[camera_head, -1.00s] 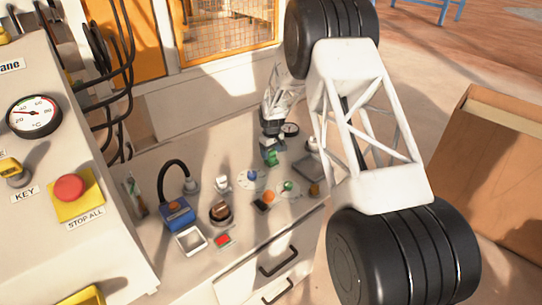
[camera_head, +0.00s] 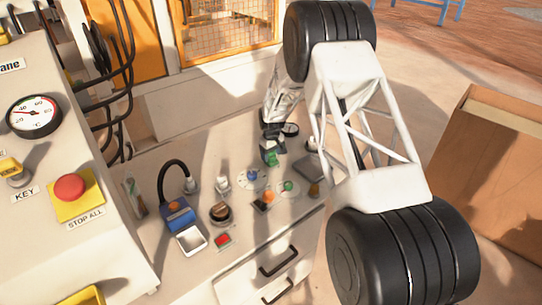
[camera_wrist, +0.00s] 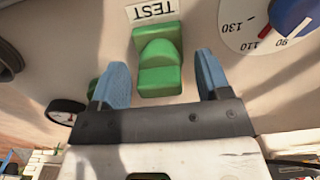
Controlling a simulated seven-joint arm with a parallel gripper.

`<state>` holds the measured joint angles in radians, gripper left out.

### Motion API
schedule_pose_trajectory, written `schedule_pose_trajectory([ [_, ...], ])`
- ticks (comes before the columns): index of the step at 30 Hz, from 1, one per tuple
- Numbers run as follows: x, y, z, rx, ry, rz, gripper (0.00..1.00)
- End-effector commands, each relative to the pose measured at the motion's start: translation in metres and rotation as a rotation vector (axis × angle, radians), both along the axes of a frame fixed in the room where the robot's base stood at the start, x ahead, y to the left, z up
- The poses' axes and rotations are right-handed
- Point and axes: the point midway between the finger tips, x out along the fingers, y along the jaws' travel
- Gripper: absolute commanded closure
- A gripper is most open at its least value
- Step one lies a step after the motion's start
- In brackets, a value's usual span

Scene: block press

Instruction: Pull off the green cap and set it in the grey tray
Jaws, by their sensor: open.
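The green cap (camera_wrist: 159,72), a blocky piece with a rounded hump, sits on the panel by a "TEST" label in the wrist view. In the head view the green cap (camera_head: 271,159) shows just below my gripper (camera_head: 270,143). In the wrist view my gripper (camera_wrist: 161,78) is open, with one blue finger on each side of the cap and a visible gap at both sides. How deep the fingers reach is hard to tell. The grey tray (camera_head: 312,167) lies flat to the right of the cap in the head view.
A dial with a blue knob (camera_wrist: 294,14) is beside the cap, and a round gauge (camera_wrist: 66,110) is on the other side. Several knobs, a blue box (camera_head: 177,213) and a red button (camera_head: 222,240) crowd the bench. A second green part (camera_wrist: 93,87) is partly hidden behind a finger.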

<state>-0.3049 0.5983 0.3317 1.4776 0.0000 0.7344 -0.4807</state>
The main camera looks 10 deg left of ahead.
Motion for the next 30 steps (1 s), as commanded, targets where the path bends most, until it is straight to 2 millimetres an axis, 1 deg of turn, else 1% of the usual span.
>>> schedule_pose_trajectory([
  [17,-0.0001,-0.0001,0.0000,0.000,0.000,0.000,0.30],
  [18,-0.0001,-0.0001,0.0000,0.000,0.000,0.000,0.33],
  [20,0.0001,-0.0001,0.0001,0.000,0.000,0.000,0.42],
  [30,0.0001,0.0000,0.0003,0.000,0.000,0.000,0.94],
])
